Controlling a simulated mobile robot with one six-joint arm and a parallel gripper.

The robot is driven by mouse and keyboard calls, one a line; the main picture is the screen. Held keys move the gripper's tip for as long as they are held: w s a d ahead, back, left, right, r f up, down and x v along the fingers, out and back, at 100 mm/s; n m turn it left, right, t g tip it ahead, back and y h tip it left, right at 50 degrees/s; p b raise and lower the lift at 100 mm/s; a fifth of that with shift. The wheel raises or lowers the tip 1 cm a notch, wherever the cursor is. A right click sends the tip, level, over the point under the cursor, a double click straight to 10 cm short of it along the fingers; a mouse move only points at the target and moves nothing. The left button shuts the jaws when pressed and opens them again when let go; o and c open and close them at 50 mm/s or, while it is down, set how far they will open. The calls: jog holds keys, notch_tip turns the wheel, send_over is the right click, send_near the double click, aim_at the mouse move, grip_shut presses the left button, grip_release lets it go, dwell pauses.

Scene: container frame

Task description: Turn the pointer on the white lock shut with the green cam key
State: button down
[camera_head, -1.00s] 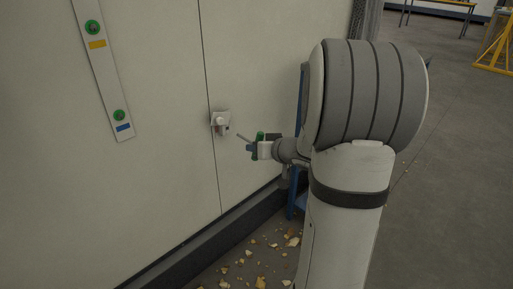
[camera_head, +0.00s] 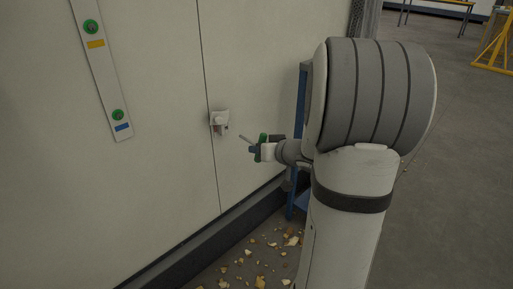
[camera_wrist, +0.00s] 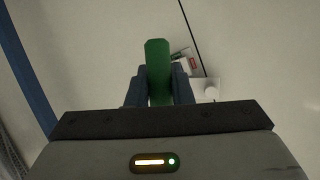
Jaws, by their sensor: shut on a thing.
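The white lock (camera_head: 220,128) sits on the pale wall beside a vertical seam. The pointer's position is too small to tell. My gripper (camera_head: 255,151) is to the right of the lock, apart from it. Its blue fingers (camera_wrist: 158,92) are shut on the green cam key (camera_wrist: 158,60). In the head view the key's green handle (camera_head: 263,139) stands up at the fingers, and a thin grey shaft (camera_head: 246,139) points toward the lock.
A light strip (camera_head: 103,70) on the wall at left carries two round green pieces with yellow and blue labels. A blue stand (camera_head: 299,198) is behind my arm. Pale scraps (camera_head: 262,262) litter the floor. The wall between gripper and lock is clear.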

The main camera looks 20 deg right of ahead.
jog(key=s+d, duration=0.2)
jog(key=s, duration=0.4)
dwell(0.4)
dwell(0.3)
